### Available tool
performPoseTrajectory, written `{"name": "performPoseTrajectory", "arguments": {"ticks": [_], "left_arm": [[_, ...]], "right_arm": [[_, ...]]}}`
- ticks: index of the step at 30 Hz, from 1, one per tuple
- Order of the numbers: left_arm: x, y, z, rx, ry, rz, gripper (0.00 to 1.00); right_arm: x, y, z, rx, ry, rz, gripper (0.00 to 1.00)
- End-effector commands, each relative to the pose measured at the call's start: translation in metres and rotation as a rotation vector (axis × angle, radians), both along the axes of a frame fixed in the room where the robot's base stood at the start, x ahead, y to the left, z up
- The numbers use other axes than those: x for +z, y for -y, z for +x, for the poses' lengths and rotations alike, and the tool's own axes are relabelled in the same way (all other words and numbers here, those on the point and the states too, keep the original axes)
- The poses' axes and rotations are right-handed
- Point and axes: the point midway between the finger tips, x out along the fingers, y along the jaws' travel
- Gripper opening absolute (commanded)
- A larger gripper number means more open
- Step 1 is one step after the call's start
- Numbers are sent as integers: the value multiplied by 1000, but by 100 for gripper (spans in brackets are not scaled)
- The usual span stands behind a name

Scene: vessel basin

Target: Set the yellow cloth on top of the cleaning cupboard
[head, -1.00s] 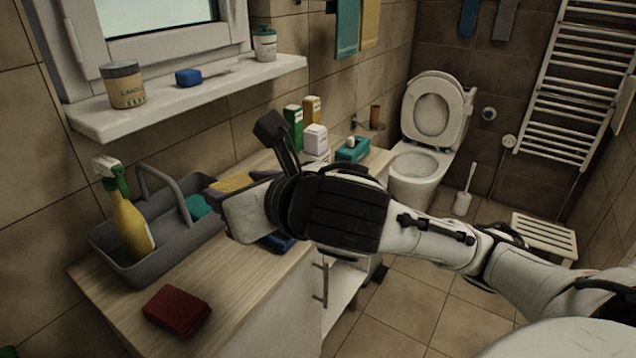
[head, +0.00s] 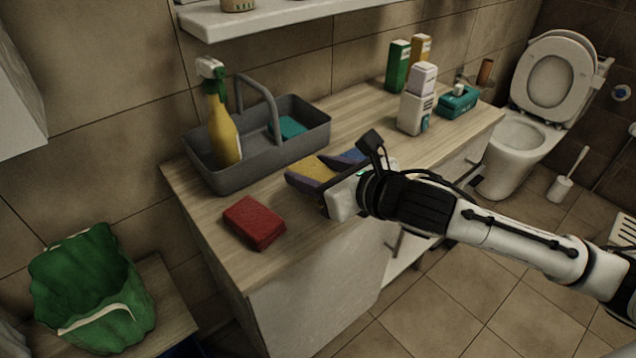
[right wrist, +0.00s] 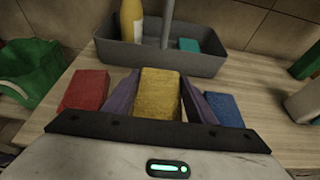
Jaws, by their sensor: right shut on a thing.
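The yellow cloth (head: 312,168) is a thick folded pad. My right gripper (head: 308,177) is shut on it; in the right wrist view the cloth (right wrist: 159,96) sits between the two purple fingers. The gripper is over the front part of the cleaning cupboard's wooden top (head: 345,124), in front of the grey caddy. Whether the cloth touches the top cannot be told. A red cloth (head: 253,222) lies to its left and a blue cloth (head: 346,157) to its right, partly hidden by the gripper. My left gripper is not in view.
The grey caddy (head: 215,172) holds a yellow spray bottle (head: 222,132) and a teal item (head: 288,128). Bottles and boxes, including a green one (head: 398,68), stand at the far right end. A green bag (head: 92,285) is at lower left. Bare wood lies right of the caddy.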

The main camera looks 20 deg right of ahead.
Motion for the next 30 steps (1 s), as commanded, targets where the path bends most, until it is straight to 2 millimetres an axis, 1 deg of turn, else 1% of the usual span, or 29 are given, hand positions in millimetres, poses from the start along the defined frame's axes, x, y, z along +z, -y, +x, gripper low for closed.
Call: {"name": "performPoseTrajectory", "arguments": {"ticks": [2, 6, 9, 17, 21, 22, 24, 25, 30], "left_arm": [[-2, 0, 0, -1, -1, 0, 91], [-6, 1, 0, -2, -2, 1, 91], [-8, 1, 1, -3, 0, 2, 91], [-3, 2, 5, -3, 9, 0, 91], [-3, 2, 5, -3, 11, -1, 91], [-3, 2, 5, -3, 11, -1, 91], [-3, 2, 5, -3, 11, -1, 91], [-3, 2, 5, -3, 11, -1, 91], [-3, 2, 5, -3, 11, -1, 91]], "right_arm": [[-6, 0, 0, 1, 0, 1, 29], [-27, -1, -1, -1, -5, 2, 29], [-38, 0, 0, -2, -3, 0, 29], [-38, 0, 0, 0, 1, -1, 29], [-42, 0, 0, 0, 0, 0, 29], [-42, 0, 0, 0, 0, 0, 56], [-41, 0, 0, 0, 0, 0, 68], [-41, 0, 0, 0, 0, 0, 70], [-41, 0, 0, 0, 0, 0, 70]]}}
